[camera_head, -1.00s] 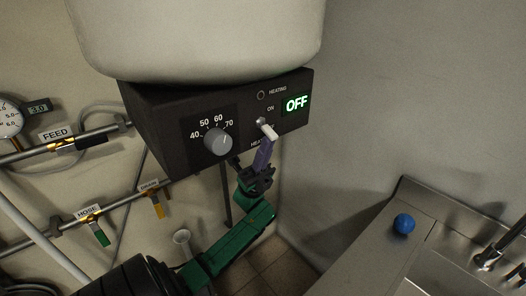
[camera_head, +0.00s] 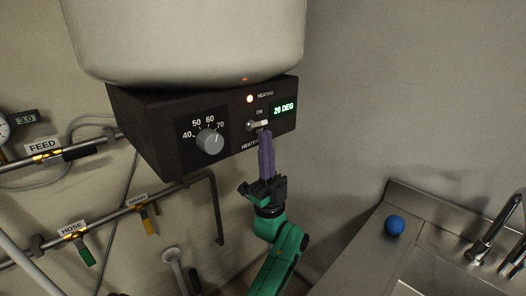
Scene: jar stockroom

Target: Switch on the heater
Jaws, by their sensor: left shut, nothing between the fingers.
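The heater's black control box (camera_head: 160,137) hangs under a large pale tank. Its toggle switch (camera_head: 257,125), with a white tip, sits between the ON and OFF marks and points out to the right. The display (camera_head: 284,107) reads 20 DEG in green. A grey dial (camera_head: 209,141) is on the left of the panel. My left gripper (camera_head: 265,137) is shut and empty, its purple fingers pointing up just below the switch; I cannot tell if they touch it. My right gripper is not in view.
The pale tank (camera_head: 190,40) fills the top. Pipes with a FEED valve label (camera_head: 45,146), a HOSE label (camera_head: 72,230) and a DRAIN label (camera_head: 138,200) run along the left wall. A steel sink counter (camera_head: 361,249) with a blue ball (camera_head: 395,225) is at lower right.

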